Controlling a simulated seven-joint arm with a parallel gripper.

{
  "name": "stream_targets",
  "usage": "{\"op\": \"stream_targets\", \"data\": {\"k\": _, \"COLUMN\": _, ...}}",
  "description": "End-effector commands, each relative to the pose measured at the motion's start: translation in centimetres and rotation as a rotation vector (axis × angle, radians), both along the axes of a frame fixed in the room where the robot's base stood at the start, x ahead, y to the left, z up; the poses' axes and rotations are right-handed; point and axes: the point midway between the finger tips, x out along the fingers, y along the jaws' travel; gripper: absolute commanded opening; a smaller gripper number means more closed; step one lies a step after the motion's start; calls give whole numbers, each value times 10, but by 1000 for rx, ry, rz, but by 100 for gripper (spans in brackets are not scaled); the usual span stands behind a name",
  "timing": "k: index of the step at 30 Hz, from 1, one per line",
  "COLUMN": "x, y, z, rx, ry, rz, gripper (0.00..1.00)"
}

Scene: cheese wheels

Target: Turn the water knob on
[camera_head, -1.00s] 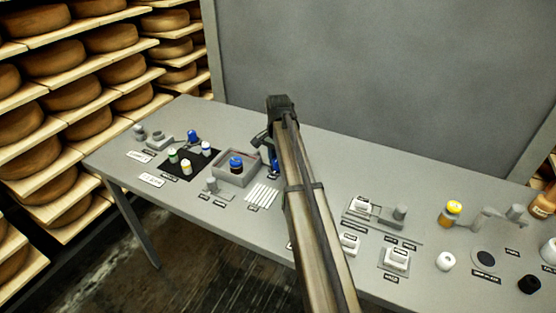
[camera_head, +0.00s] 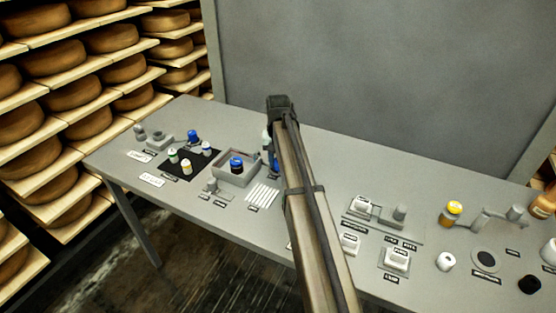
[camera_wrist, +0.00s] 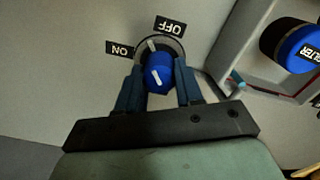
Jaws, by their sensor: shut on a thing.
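The blue water knob (camera_wrist: 158,73) shows in the wrist view, with a white line on its top and a round grey base behind it. An ON label (camera_wrist: 121,48) and an OFF label (camera_wrist: 170,27) lie beside the base. A small white mark on the base sits between the two labels. My gripper (camera_wrist: 159,82) is shut on the knob, one dark blue finger on each side. In the head view my gripper (camera_head: 269,158) is partly hidden behind my arm, just right of the grey tray. The knob itself cannot be made out there.
The grey tray (camera_head: 256,160) with a blue-capped jar (camera_head: 236,163) stands close to my gripper. Small jars stand on a black mat (camera_head: 177,170) further left. Several devices and jars occupy the table's right side. A grey panel (camera_head: 380,80) rises behind.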

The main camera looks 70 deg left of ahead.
Motion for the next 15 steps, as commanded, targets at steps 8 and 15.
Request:
{"op": "stream_targets", "data": {"k": 8, "x": -1, "y": 0, "z": 0, "rx": 0, "ry": 0, "rz": 261, "gripper": 5}}
{"op": "stream_targets", "data": {"k": 15, "x": -1, "y": 0, "z": 0, "rx": 0, "ry": 0, "rz": 487, "gripper": 5}}
